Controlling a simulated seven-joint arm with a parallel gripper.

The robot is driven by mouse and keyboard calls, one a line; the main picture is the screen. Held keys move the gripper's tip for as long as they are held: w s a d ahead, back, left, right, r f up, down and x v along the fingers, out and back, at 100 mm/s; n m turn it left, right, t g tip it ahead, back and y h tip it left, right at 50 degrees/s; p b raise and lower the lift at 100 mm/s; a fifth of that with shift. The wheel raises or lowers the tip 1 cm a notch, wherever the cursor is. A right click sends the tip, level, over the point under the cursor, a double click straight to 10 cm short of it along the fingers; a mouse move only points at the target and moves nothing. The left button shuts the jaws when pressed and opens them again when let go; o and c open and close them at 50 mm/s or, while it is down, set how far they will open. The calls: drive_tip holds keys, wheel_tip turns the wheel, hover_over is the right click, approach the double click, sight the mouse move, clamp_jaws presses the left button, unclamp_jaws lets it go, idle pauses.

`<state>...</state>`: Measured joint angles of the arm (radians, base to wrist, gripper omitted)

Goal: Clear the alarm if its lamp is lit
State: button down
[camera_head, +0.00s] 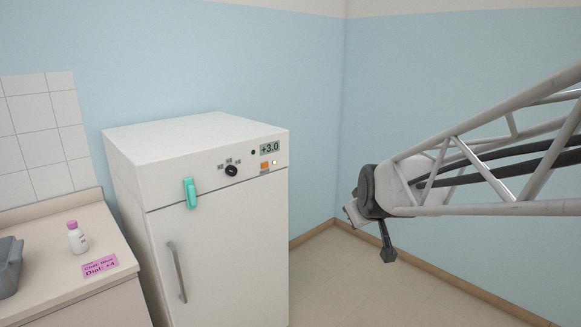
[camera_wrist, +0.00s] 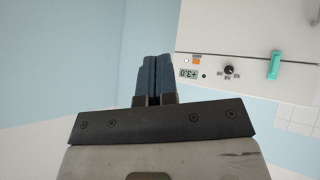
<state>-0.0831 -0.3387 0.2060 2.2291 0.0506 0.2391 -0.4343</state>
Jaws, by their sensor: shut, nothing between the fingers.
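A white fridge-like cabinet (camera_head: 215,230) carries a control panel along its top front. A display (camera_head: 270,147) reads +3.0. A small dark round spot (camera_head: 253,152) sits left of the display and looks dark. Below the display are an orange rectangular button (camera_head: 264,165) and a small white, bright-looking round dot (camera_head: 275,162). I cannot tell for certain which dot is the alarm lamp. The wrist view shows the panel upside down, with the display (camera_wrist: 188,73), dark spot (camera_wrist: 204,76) and orange button (camera_wrist: 196,61). My gripper (camera_head: 387,256) is shut and empty, right of the cabinet and apart from it; its fingers (camera_wrist: 153,75) are together.
A black dial (camera_head: 231,170) and a teal latch or clip (camera_head: 190,193) are on the cabinet front, above a door handle (camera_head: 177,272). A counter at left holds a pink-capped bottle (camera_head: 77,240), a pink note (camera_head: 100,265) and a grey container (camera_head: 9,268). Space before the cabinet looks clear.

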sight(265, 165)
drive_tip(key=w+a+n+t, duration=0.2)
drive_tip(key=w+a, duration=0.1)
drive_tip(key=w, duration=0.5)
drive_tip(key=w+a+n+t, duration=0.1)
drive_tip(key=w+a+t, duration=0.1)
drive_tip(key=w, duration=0.6)
drive_tip(key=w+a+f+n+t, duration=0.2)
drive_tip(key=w+a+t, duration=0.1)
drive_tip(key=w, duration=0.4)
drive_tip(key=w+a+f+n+t, duration=0.2)
drive_tip(key=w+a+f+t, duration=0.1)
drive_tip(key=w+a, duration=0.3)
drive_tip(key=w+a+f+n+t+y, duration=0.1)
drive_tip(key=w+a+f+n+t, duration=0.1)
drive_tip(key=w+a, duration=0.3)
drive_tip(key=w+n+t, duration=0.1)
drive_tip(key=w, duration=0.3)
drive_tip(key=shift+w+f+t, duration=0.25)
drive_tip(key=shift+f+t, duration=0.05)
drive_tip(key=shift+t, duration=0.1)
drive_tip(key=shift+w+a, duration=0.1)
drive_tip(key=shift+a, duration=0.05)
drive_tip(key=shift+w+a, duration=3)
